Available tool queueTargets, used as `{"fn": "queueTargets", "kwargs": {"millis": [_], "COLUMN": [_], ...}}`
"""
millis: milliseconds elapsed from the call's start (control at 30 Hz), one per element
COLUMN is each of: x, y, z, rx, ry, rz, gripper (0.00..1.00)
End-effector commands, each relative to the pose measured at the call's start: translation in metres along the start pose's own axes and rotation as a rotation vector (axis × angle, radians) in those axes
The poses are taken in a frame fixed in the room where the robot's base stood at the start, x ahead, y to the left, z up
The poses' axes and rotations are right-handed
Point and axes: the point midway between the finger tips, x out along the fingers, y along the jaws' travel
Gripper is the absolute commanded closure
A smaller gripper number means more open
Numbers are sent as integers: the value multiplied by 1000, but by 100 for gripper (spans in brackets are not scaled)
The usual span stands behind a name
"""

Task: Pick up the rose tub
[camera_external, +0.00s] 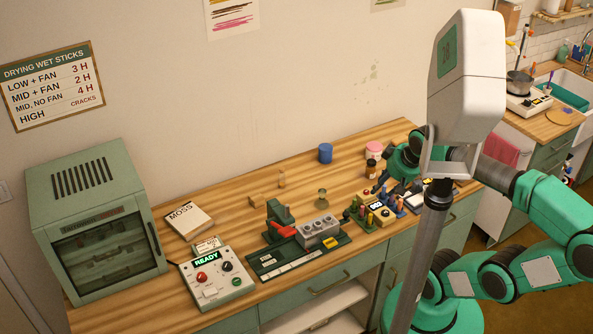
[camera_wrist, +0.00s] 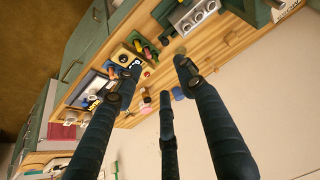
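The rose tub (camera_external: 374,150) is a small pink tub with a pale lid, near the back right of the wooden table in the external view. My gripper (camera_external: 383,181) is to its front right there, partly hidden behind my own arm. In the wrist view my gripper (camera_wrist: 158,76) has its dark fingers spread wide, with nothing held between them. A small pinkish shape (camera_wrist: 146,99) shows beyond the fingertips; it is too small to identify surely as the tub.
A dark brown jar (camera_external: 371,170) stands just in front of the tub. A blue cylinder (camera_external: 325,153) stands to its left with bare wood between. Small tools and a yellow device (camera_external: 382,216) crowd the front right. A green press (camera_external: 280,218) stands farther left.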

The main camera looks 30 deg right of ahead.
Motion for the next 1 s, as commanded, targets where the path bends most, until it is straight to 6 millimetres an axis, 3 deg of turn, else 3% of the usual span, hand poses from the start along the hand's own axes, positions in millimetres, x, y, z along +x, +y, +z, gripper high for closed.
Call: {"fn": "queueTargets", "kwargs": {"millis": [33,200,667,867,1000], "x": [0,0,-2,-6,-8], "y": [0,0,1,7,14], "z": [0,0,-6,-31,-60], "rx": [0,0,-1,-7,-14], "ry": [0,0,-4,-24,-46], "rz": [0,0,2,9,17], "gripper": [54,20,19,19,19]}}
